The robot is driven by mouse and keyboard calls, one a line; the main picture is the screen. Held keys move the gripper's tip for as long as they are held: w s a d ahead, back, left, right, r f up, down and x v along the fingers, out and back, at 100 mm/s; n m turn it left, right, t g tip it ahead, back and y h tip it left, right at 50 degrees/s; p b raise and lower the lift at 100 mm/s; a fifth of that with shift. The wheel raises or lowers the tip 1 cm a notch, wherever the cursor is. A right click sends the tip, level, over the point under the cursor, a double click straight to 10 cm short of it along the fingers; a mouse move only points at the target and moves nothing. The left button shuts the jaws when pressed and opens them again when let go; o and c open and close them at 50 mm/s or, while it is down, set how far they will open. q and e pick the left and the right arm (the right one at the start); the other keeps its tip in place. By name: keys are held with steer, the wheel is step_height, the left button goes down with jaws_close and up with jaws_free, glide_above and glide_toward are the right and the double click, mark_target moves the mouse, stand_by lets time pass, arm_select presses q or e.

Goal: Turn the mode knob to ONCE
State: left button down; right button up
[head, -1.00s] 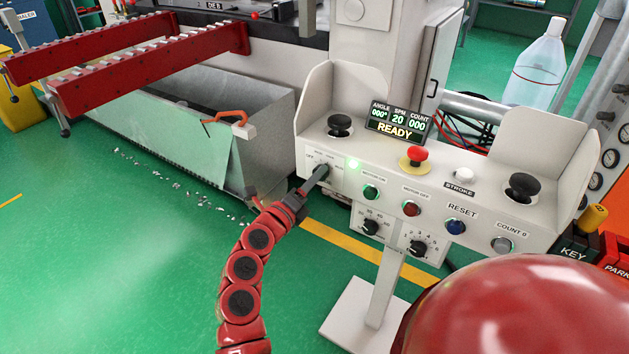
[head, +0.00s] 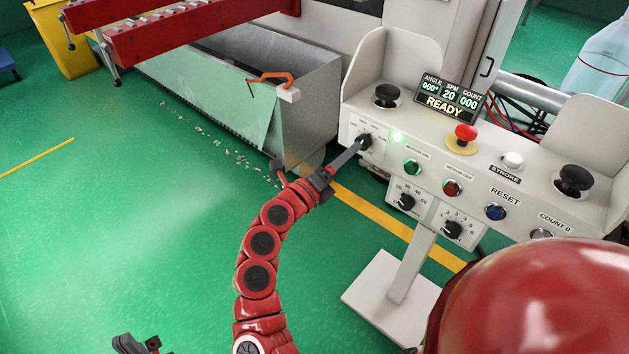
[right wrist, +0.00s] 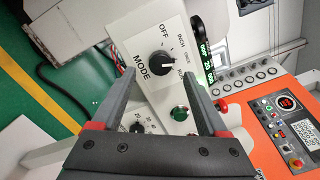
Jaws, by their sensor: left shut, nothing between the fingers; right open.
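The black mode knob (head: 364,141) is on the left of the white control panel (head: 425,172). In the right wrist view, the knob (right wrist: 160,65) has a MODE label below it and OFF, INCH and RUN among the marks around it. Its exact setting is too small to tell. My right gripper (head: 352,152) is at the knob; in the right wrist view its open fingers (right wrist: 160,76) appear on either side of the knob, and contact cannot be told. My left gripper (head: 137,345) is shut and empty at the bottom edge, partly cut off.
Green and red motor buttons (head: 412,167) sit right of the knob, with two more dials (head: 405,202) below. A red emergency stop (head: 466,132) and the READY display (head: 449,97) are on top. A metal chip bin (head: 235,100) stands to the left.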

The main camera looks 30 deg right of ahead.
steer(key=v, duration=1.3)
steer(key=shift+p, duration=0.45)
